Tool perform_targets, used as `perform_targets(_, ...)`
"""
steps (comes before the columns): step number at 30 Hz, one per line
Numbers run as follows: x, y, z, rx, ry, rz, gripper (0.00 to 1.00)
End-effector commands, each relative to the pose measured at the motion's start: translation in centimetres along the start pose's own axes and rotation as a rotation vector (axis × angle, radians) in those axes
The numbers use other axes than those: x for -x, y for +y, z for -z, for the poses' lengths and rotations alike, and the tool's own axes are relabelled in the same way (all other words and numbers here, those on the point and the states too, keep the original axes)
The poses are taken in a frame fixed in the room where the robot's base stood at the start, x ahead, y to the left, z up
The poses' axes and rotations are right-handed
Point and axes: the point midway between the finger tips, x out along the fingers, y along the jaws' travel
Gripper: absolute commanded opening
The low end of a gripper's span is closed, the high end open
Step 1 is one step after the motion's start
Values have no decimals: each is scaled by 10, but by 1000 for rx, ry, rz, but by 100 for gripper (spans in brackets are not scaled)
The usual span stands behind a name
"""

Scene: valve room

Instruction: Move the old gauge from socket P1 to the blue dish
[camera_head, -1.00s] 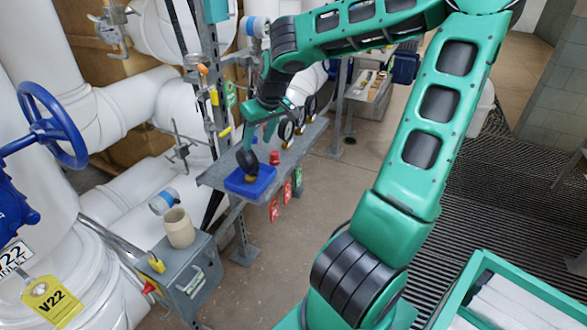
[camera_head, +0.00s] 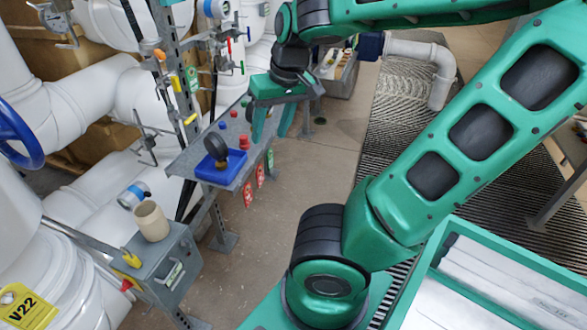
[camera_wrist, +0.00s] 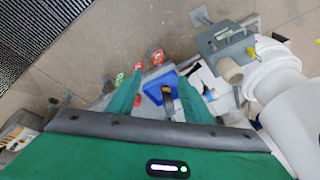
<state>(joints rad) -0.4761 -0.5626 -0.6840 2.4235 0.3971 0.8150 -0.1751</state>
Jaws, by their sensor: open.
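The old gauge (camera_head: 216,147), a dark round dial on a brass stem, stands in the blue dish (camera_head: 234,178) on the grey shelf. In the wrist view the dish (camera_wrist: 152,96) and the gauge (camera_wrist: 168,101) show beyond and between my fingers. My gripper (camera_head: 271,133) is open and empty, to the right of the dish and apart from it and the gauge. Its fingers point down. Socket P1 cannot be made out; my gripper and arm cover part of the shelf behind.
A red knob (camera_head: 244,142) and smaller blue and red knobs stand on the shelf behind the dish. Red tags (camera_head: 248,193) hang from its front edge. A grey box (camera_head: 165,265) with a beige cup (camera_head: 151,221) is at the left. Floor right of the shelf is clear.

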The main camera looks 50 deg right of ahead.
Motion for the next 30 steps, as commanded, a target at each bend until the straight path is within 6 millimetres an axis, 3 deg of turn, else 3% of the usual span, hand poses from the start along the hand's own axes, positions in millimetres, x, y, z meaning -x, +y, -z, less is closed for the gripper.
perform_targets(18, 4, 3, -113, -183, -223, -123, 46)
perform_targets(24, 3, -1, -129, -208, -265, -140, 46)
perform_targets(30, 3, -1, -131, -211, -270, -141, 46)
